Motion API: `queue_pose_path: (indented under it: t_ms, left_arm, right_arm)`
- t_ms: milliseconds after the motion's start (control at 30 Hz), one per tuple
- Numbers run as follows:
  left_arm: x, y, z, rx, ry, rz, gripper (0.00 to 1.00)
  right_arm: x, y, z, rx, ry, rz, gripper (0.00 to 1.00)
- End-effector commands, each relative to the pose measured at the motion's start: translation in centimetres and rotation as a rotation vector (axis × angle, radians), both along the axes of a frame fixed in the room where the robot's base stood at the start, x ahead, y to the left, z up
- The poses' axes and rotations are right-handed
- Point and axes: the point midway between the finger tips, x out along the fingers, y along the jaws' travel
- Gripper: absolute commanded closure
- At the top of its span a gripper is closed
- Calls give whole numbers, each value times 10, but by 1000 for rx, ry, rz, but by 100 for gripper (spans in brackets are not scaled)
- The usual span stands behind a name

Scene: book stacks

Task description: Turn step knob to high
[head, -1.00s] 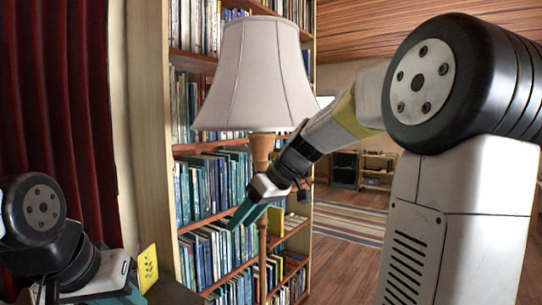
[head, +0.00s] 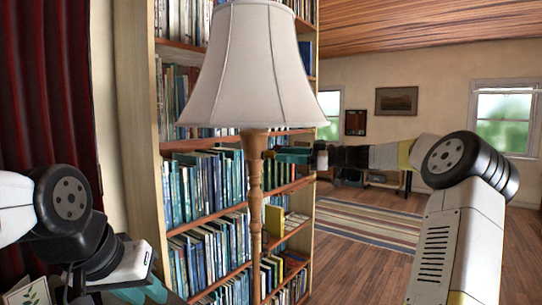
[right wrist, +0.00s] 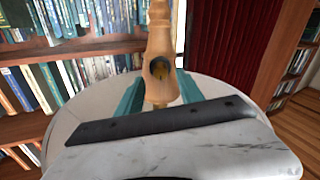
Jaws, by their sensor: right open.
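A floor lamp has a pale shade (head: 257,70) and a turned wooden stem (head: 255,190). The stem also shows in the right wrist view (right wrist: 160,30), with a dark round fitting holding a small brass-coloured part, seemingly the step knob (right wrist: 160,71). In the head view the knob cannot be made out. My right gripper (head: 292,155) is just right of the stem below the shade, its teal fingers pointing left. In its wrist view the open fingers (right wrist: 158,96) lie either side of the stem's line, with nothing gripped. My left gripper (head: 140,293) is low at the left, partly cut off.
A tall bookshelf (head: 137,130) full of books stands close behind the lamp. A red curtain (head: 45,90) hangs at the left. A striped rug (head: 370,226) and open wooden floor lie to the right.

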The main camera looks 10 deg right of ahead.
Motion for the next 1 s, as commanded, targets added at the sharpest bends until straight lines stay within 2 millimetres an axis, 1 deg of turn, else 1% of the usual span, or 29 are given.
queue_pose_path:
  t_ms: [33, 200, 500, 533, 733, 767, 1000]
  left_arm:
    - [0, 0, 0, 0, 0, 0, 73]
    - [0, 0, 0, 0, 0, 0, 73]
    - [0, 0, 0, 0, 0, 0, 73]
    - [0, 0, 0, 0, 0, 0, 73]
    - [0, 0, 0, 0, 0, 0, 73]
    - [0, 0, 0, 0, 0, 0, 73]
    - [0, 0, 0, 0, 0, 0, 73]
  right_arm:
    - [3, 8, 0, 0, 0, 4, 56]
    - [10, 22, 0, 0, 1, 2, 56]
    - [11, 25, -1, 0, 2, 0, 56]
    - [11, 25, -1, 0, 2, 0, 58]
    - [11, 25, -1, -1, 3, 1, 97]
    - [11, 25, -1, -1, 3, 1, 100]
    - [11, 25, 0, 3, 9, 0, 100]
